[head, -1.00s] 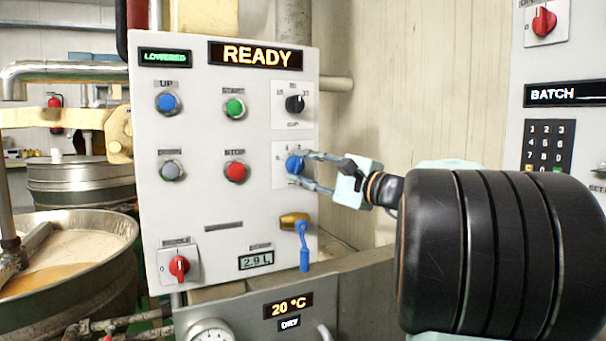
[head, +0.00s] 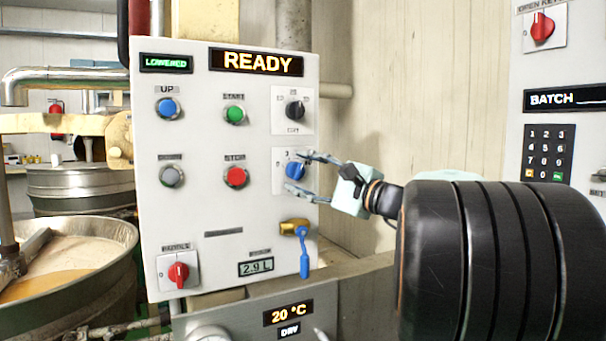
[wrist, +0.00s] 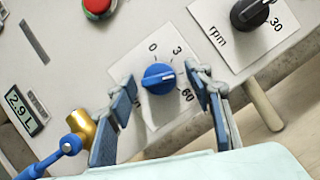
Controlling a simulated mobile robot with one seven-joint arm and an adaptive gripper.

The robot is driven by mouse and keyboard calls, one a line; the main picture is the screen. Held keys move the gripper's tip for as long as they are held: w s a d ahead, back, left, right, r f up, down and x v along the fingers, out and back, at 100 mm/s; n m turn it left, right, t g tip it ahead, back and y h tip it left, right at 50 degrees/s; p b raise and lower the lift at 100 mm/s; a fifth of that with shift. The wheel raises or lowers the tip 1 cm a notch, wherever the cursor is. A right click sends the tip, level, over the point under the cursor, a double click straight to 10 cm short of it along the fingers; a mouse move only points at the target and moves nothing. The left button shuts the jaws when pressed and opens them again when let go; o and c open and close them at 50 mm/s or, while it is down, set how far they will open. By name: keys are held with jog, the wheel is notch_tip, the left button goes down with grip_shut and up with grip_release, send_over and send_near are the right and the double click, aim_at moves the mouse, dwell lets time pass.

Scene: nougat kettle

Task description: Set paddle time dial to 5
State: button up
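The paddle time dial is a blue knob (head: 295,170) on a white plate, low on the right side of the grey panel. In the wrist view, the blue knob (wrist: 158,78) has marks 0, 3 and 60 around it. Its raised ridge lies nearly level, slightly up to the right; which mark it points to is unclear. My gripper (head: 298,172) is at the dial, and in the wrist view my gripper (wrist: 161,82) has one finger on each side of the knob, with gaps between. It is open and holds nothing.
A black rpm knob (wrist: 249,13) sits beside the dial plate. A red stop button (head: 236,177) is to the left. A brass valve with a blue lever (head: 304,262) sticks out below. The READY display (head: 256,62) is at the panel's top.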

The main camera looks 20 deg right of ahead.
jog(key=v, duration=1.2)
dwell(0.3)
